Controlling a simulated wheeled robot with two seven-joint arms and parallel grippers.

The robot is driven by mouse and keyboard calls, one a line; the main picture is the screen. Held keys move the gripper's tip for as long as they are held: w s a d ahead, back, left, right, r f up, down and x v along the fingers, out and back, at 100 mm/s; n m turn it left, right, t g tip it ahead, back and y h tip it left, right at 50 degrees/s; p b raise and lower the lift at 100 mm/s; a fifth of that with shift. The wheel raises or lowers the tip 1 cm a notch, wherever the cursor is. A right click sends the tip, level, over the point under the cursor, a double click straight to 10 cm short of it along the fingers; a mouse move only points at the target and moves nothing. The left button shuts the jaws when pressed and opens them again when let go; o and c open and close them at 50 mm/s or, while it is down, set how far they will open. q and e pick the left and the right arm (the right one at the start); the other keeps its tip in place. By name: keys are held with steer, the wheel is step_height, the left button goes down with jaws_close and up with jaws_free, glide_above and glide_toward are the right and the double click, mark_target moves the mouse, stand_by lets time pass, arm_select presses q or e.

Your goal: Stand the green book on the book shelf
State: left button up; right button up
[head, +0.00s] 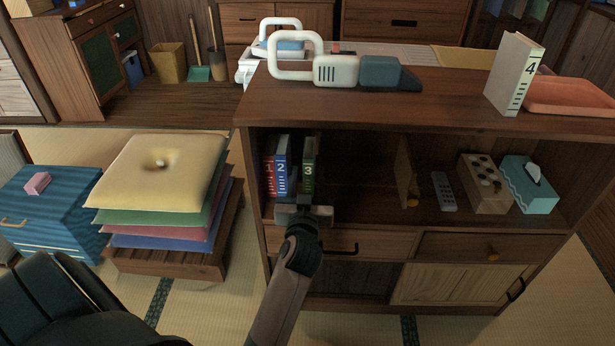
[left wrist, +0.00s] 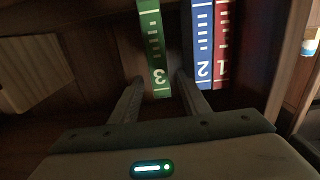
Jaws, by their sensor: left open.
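The green book (head: 309,174), marked 3, stands upright inside the left end of the book shelf (head: 375,118). It stands to the right of the blue book (head: 281,170), marked 2, and the red book (head: 269,175), marked 1, with a gap between green and blue. My left gripper (head: 302,195) is at the front of this compartment. In the left wrist view, the green book (left wrist: 155,50) has its spine end between the two open fingers of my left gripper (left wrist: 160,92). One finger lies in the gap beside the blue book (left wrist: 202,45). My right gripper is not visible.
A white book (head: 513,75) marked 4, an orange tray (head: 570,97) and a handheld vacuum (head: 340,70) are on the shelf top. A wooden panel (head: 404,170), a remote (head: 444,190) and a tissue box (head: 530,183) share the compartment. Stacked cushions (head: 160,170) stand left.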

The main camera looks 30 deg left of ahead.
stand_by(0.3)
arm_select(q)
steer(key=s+d+f+m+h, duration=0.2)
steer(key=s+d+h, duration=0.3)
steer(key=s+d, duration=0.3)
steer(key=s+d+f+m+h, duration=0.1)
steer(key=s+d+m+h, duration=0.3)
steer(key=s+d, duration=0.4)
steer(key=s+d+f+m+h, duration=0.2)
steer(key=s+d+h, duration=0.4)
steer(key=d, duration=0.6)
steer(key=shift+s+d+f+m, duration=0.25)
steer(key=shift+s+m, duration=0.25)
steer(key=shift+s, duration=0.5)
